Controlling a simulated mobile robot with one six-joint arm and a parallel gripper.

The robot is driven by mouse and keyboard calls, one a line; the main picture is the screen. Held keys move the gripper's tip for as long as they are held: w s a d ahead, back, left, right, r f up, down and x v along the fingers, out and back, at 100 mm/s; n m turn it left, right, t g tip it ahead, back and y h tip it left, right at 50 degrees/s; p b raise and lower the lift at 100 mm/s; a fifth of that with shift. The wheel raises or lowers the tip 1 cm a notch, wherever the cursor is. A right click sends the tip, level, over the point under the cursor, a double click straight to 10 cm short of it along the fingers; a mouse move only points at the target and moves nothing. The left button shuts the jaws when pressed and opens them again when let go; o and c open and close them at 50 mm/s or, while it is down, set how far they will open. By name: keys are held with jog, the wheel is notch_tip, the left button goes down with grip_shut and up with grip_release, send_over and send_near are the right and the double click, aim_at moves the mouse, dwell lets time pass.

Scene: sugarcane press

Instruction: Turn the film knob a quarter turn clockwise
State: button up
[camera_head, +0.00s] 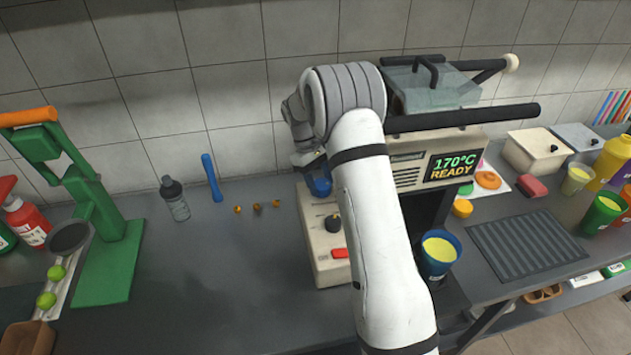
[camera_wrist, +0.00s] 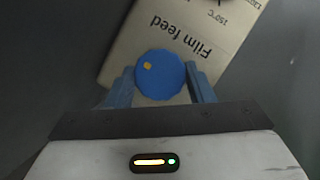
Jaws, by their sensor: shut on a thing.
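The film knob is a round blue knob (camera_wrist: 161,77) with a small orange mark at its upper left in the wrist view. It sits on a beige panel (camera_wrist: 190,30) printed "Film feed". My gripper (camera_wrist: 160,85) has its two blue fingers on either side of the knob, shut on it. In the head view my gripper (camera_head: 319,180) is at the top left of the beige machine (camera_head: 325,235), partly hidden by my arm. I cannot tell the knob apart from the blue fingers there.
A black knob (camera_head: 333,222) and a red button (camera_head: 340,253) are on the same machine, below my gripper. A display (camera_head: 455,153) reads 170°C READY. A blue cup (camera_head: 438,255) stands to the right. The counter left of the machine is mostly clear, with a bottle (camera_head: 174,198) behind.

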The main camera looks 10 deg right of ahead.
jog(key=o, duration=1)
jog(key=b+v, duration=0.1)
jog(key=v, duration=0.7)
jog(key=shift+f, duration=0.1)
